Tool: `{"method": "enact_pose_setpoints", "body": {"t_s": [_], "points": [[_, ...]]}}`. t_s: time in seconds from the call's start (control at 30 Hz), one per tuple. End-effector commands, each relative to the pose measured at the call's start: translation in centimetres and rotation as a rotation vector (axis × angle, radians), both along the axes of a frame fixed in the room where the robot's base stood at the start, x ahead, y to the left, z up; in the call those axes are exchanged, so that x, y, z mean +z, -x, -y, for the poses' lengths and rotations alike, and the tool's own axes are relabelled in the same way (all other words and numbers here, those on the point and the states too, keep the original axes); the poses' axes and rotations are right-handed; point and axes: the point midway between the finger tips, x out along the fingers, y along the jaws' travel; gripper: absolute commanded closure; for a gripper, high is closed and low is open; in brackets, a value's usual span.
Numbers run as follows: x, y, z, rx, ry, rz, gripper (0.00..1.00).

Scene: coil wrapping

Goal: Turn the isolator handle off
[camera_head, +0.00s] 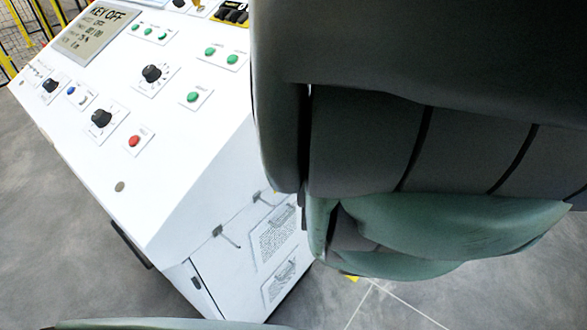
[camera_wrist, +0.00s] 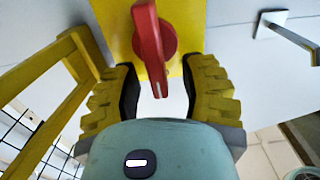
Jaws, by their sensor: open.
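The isolator handle (camera_wrist: 150,48) is a red rotary grip on a yellow plate (camera_wrist: 118,22), fixed to a pale panel. In the wrist view it points roughly up and down the picture, with its near end close to the space between my fingers. My gripper (camera_wrist: 160,88) is open, with one yellow ridged finger on each side of the handle's lower end. I see no clear contact between the fingers and the handle. In the head view my arm hides the isolator, and the gripper does not show.
A white control console (camera_head: 190,150) with knobs, buttons and a screen (camera_head: 95,32) reading KEY OFF stands at left. A yellow frame (camera_wrist: 55,85) runs close to the left finger. A metal bracket (camera_wrist: 285,25) sticks out from the panel at the right.

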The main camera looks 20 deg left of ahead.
Motion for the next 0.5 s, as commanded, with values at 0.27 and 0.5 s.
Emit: {"method": "enact_pose_setpoints", "body": {"t_s": [0.27,0.5], "points": [[0.03,0.00,0.02,0.001,-0.001,0.001,0.64],[0.05,0.00,0.02,0.001,-0.001,0.001,0.88]]}}
